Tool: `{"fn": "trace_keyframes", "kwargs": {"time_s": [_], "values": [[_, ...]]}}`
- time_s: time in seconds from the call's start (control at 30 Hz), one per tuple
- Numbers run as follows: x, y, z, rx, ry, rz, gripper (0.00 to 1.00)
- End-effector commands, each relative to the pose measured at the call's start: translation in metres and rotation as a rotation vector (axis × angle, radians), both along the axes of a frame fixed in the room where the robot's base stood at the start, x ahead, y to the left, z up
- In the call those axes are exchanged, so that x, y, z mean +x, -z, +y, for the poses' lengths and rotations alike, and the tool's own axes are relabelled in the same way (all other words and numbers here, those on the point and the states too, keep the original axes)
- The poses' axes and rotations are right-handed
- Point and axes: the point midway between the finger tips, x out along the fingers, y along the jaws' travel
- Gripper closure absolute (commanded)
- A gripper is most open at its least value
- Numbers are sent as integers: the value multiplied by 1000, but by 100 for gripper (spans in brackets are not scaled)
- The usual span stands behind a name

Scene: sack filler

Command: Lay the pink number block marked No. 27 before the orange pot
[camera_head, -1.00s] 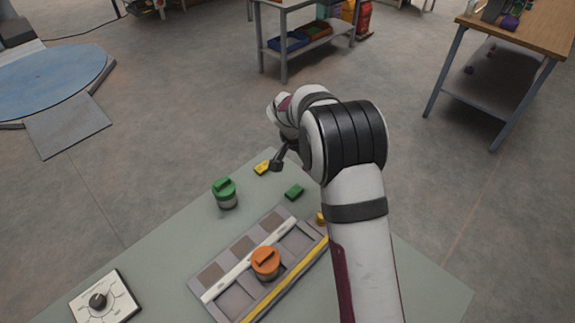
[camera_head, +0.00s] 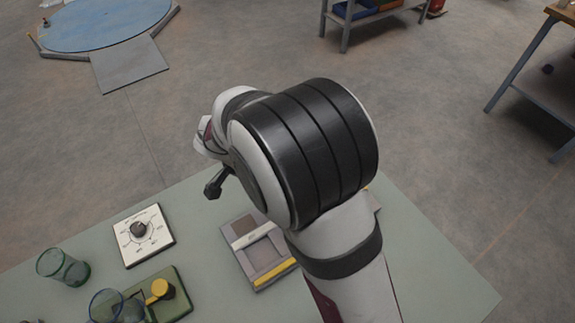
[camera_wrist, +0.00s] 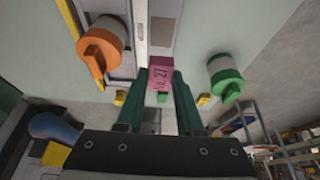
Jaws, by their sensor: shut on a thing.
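The pink number block (camera_wrist: 160,77), marked No. 27, is between the dark green fingers of my gripper (camera_wrist: 158,95) in the wrist view. My gripper is shut on it. In the head view my gripper (camera_head: 214,186) shows only in part, over the table; the block cannot be made out there. The orange pot (camera_wrist: 100,48), with an orange lid and pale body, stands left of the block in the wrist view, apart from it. In the head view my arm hides the orange pot.
A green-lidded pot (camera_wrist: 226,77) stands right of my gripper. The grey tray (camera_head: 239,229) with a yellow edge is partly behind my arm. A dial plate (camera_head: 143,236), a glass (camera_head: 62,267) and a green box with a yellow knob (camera_head: 165,291) occupy the table's left.

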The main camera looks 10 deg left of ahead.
Motion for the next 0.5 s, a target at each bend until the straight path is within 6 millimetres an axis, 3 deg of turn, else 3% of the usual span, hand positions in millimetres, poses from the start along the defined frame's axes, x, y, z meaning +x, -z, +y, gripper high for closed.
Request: {"fn": "trace_keyframes", "kwargs": {"time_s": [0.5], "values": [[1,65,-1,-2,0,2,100]]}}
